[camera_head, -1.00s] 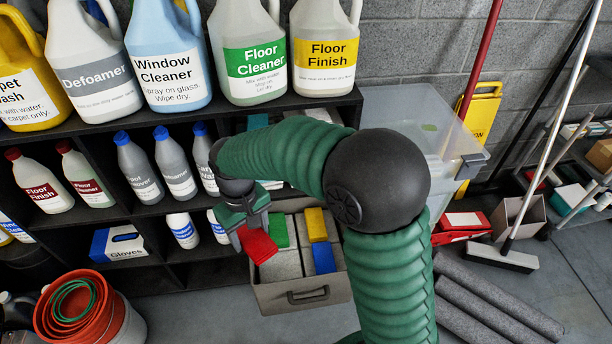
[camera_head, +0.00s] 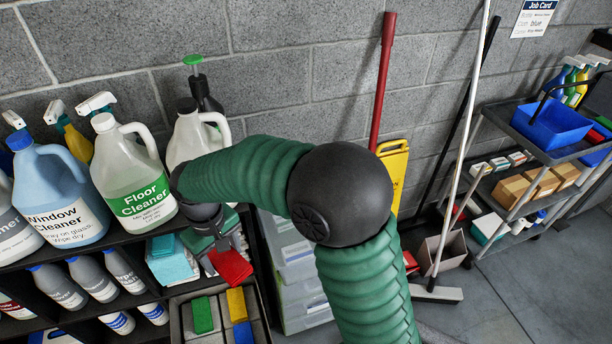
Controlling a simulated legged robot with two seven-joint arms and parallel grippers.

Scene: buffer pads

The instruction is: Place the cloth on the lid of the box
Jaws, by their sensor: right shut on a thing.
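My right gripper (camera_head: 222,246) is shut on a red folded cloth or pad (camera_head: 231,267). It holds it above an open grey bin (camera_head: 264,312), in front of the shelf's right end. In the bin lie a green pad (camera_head: 203,315), a yellow pad (camera_head: 236,304) and a blue pad (camera_head: 243,333). A clear, pale plastic box stack (camera_head: 297,289) stands just right of the gripper. My right arm hides its top, so I cannot make out a lid. My left gripper is out of view.
A black shelf (camera_head: 118,239) with bottles, including a Floor Cleaner jug (camera_head: 131,178), stands at left. A red pole (camera_head: 383,78), yellow sign (camera_head: 395,172) and broom (camera_head: 434,292) stand right of my arm. A cart (camera_head: 534,150) is at far right.

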